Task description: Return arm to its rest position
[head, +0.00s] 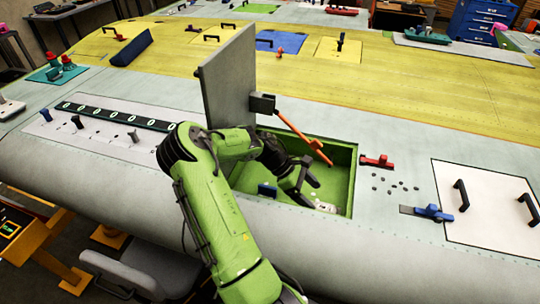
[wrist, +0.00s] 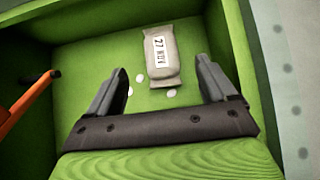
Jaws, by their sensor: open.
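My gripper (head: 306,187) is inside the open green bay in the wing, at the end of my green arm. In the wrist view my gripper (wrist: 167,85) is open, its two dark fingers apart with nothing between them. A grey packet (wrist: 161,55) with a white label lies on the bay floor beyond the fingertips. Several small white discs (wrist: 171,93) lie near it. In the head view, a pale item (head: 326,206) shows on the bay floor by the gripper; I cannot tell its details there.
A grey hatch panel (head: 229,80) stands upright at the bay's left, close to my arm. An orange rod (head: 303,132) slants over the bay; it also shows in the wrist view (wrist: 28,100). A red latch (head: 377,161) and blue clamp (head: 433,212) sit right of the bay.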

